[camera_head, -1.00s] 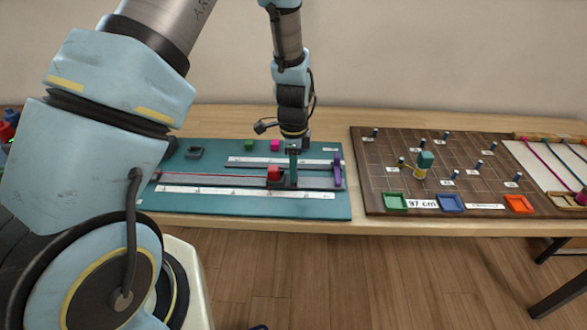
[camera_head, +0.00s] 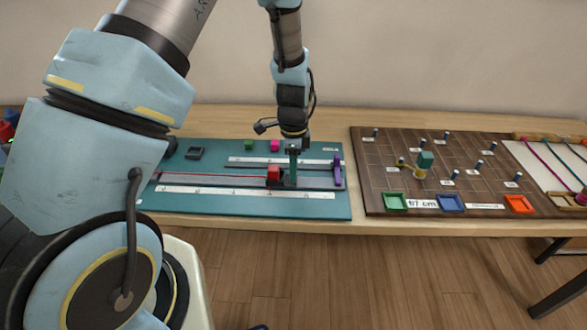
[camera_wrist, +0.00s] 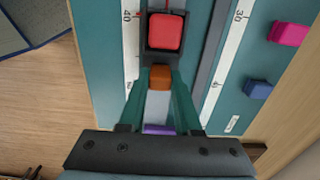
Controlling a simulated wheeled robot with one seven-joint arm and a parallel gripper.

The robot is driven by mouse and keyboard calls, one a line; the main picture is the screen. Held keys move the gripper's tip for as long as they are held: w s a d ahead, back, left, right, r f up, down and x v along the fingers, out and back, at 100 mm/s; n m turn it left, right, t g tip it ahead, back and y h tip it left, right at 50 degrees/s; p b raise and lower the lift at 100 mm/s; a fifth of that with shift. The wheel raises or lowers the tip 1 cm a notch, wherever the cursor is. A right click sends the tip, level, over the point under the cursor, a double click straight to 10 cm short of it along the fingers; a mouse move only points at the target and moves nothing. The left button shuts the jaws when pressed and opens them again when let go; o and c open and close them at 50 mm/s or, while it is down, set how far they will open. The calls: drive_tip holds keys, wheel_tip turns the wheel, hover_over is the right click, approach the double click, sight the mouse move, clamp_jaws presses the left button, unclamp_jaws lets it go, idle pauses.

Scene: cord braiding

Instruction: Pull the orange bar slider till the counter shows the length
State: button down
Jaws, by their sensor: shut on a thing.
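The orange bar slider (camera_wrist: 159,77) shows in the wrist view between the tips of my teal fingers. My gripper (camera_wrist: 159,84) is shut on it. In the head view my gripper (camera_head: 291,180) reaches down to the rail on the teal board (camera_head: 230,205), and the fingers hide the orange bar. A red block (camera_wrist: 165,32) in a dark carriage sits just beyond the orange bar, to its left in the head view (camera_head: 273,173). A red cord (camera_head: 210,175) runs left from the carriage. A small white label (camera_head: 330,149) on the board is too small to read.
A purple post (camera_head: 337,168) stands at the rail's right end. White scales (camera_head: 245,193) lie along the rail. Green (camera_head: 248,145) and pink (camera_head: 275,146) blocks stand behind. A brown peg board (camera_head: 375,180) with coloured trays and a "cm" card (camera_head: 423,204) lies to the right.

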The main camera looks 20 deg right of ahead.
drive_tip(key=shift+s+d+b, duration=0.2)
drive_tip(key=shift+s+d, duration=0.15)
drive_tip(key=shift+d, duration=0.4)
drive_tip(key=shift+s+d+b, duration=0.15)
drive_tip(key=shift+s+d, duration=0.25)
drive_tip(key=shift+d, duration=0.4)
drive_tip(key=shift+s+d+b, duration=0.2)
drive_tip(key=shift+s+d, duration=0.15)
drive_tip(key=shift+d, duration=0.4)
drive_tip(key=c, duration=0.6)
unclamp_jaws()
wheel_tip(320, 180, up, 11)
drive_tip(key=b, duration=0.3)
drive_tip(key=shift+a, duration=0.1)
